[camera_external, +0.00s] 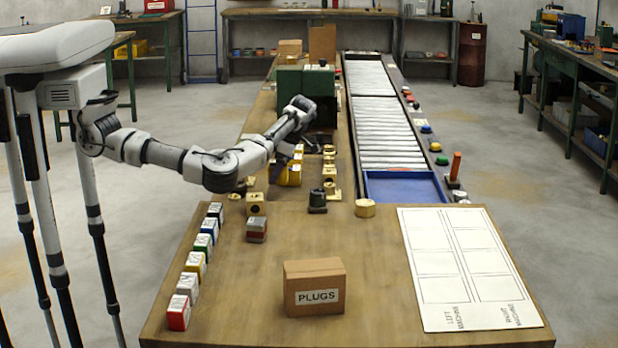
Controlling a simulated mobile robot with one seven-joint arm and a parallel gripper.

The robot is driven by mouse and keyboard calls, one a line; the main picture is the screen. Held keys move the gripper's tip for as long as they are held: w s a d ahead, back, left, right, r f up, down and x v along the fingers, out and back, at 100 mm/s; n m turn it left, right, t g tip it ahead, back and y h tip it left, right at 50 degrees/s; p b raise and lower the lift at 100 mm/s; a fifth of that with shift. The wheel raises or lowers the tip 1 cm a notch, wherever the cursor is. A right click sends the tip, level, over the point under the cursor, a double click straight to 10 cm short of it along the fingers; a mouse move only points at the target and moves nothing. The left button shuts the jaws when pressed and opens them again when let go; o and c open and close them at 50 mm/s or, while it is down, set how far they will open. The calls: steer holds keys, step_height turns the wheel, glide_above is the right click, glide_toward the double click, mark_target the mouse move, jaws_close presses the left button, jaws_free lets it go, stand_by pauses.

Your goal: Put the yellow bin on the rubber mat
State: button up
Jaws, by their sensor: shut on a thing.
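My gripper (287,163) points down over the middle of the long workbench, partly hidden by my own arm. It is shut on a yellow object (290,176), which looks like the yellow bin. The object is at or just above the bench top; I cannot tell whether it touches it. Its left part is hidden behind the gripper. I cannot make out the rubber mat clearly; a dark patch lies by the green machine behind the gripper.
Brass blocks (329,172) and a dark fixture (317,201) stand close to the right of the gripper. The green machine (288,81) is behind. A PLUGS box (314,287), a row of coloured blocks (196,262) and a white sheet (465,268) are in front. A roller conveyor (385,120) runs right.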

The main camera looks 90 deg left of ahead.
mark_target(276, 196)
steer(key=shift+f+p, duration=0.4)
steer(key=shift+f, duration=1.95)
steer(key=shift+f, duration=0.1)
steer(key=o, duration=1)
steer(key=b+v, duration=0.1)
steer(key=v, duration=1.1)
steer(key=shift+b, duration=0.35)
